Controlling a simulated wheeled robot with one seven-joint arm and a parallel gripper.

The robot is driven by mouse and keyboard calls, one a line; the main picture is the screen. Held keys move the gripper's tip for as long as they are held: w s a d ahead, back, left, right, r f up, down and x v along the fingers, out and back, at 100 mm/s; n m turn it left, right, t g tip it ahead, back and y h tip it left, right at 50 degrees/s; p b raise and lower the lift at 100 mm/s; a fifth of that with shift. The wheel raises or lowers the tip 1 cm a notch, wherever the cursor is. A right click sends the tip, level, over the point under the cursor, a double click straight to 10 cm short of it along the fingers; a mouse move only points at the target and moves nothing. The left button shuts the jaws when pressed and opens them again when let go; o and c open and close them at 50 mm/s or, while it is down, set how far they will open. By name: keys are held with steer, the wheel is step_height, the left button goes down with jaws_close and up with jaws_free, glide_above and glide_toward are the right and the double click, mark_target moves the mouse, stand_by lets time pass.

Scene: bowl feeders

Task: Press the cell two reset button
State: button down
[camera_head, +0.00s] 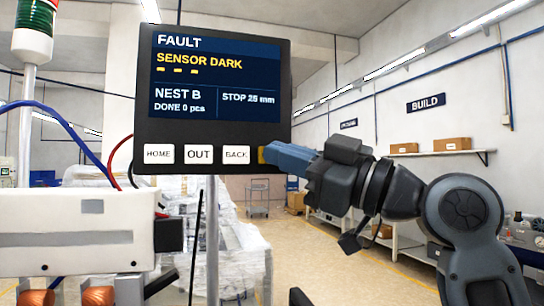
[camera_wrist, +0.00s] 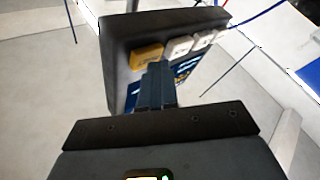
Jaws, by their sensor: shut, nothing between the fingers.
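A dark control panel (camera_head: 214,125) on a pole shows a lit screen reading FAULT, SENSOR DARK, NEST B. Its lower row has white buttons marked HOME, OUT and BACK. A yellow button (camera_head: 262,155) at the row's right end is mostly hidden by my fingers; it shows more fully in the wrist view (camera_wrist: 147,54). No reset or cell two label is readable. My gripper (camera_head: 272,156) is shut and empty, its blue fingertips at the yellow button. In the wrist view the fingertips (camera_wrist: 157,68) lie just beside it; I cannot tell whether they touch.
A white and grey machine unit (camera_head: 75,240) with copper-coloured parts stands at lower left. A signal tower (camera_head: 34,40) rises at upper left. Red and blue cables run near the panel's left side. Shelves with boxes (camera_head: 452,144) line the right wall. Open floor lies behind.

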steer(key=shift+w, duration=0.15)
stand_by(0.4)
steer(key=shift+s+d, duration=0.15)
steer(key=shift+s, duration=0.75)
steer(key=shift+s, duration=0.1)
steer(key=shift+s+d, duration=0.25)
steer(key=shift+s, duration=0.95)
steer(key=shift+s+d, duration=0.25)
steer(key=shift+s, duration=0.95)
step_height(320, 180, up, 6)
steer(key=s+p, duration=0.3)
steer(key=p, duration=0.1)
steer(key=shift+d, duration=0.3)
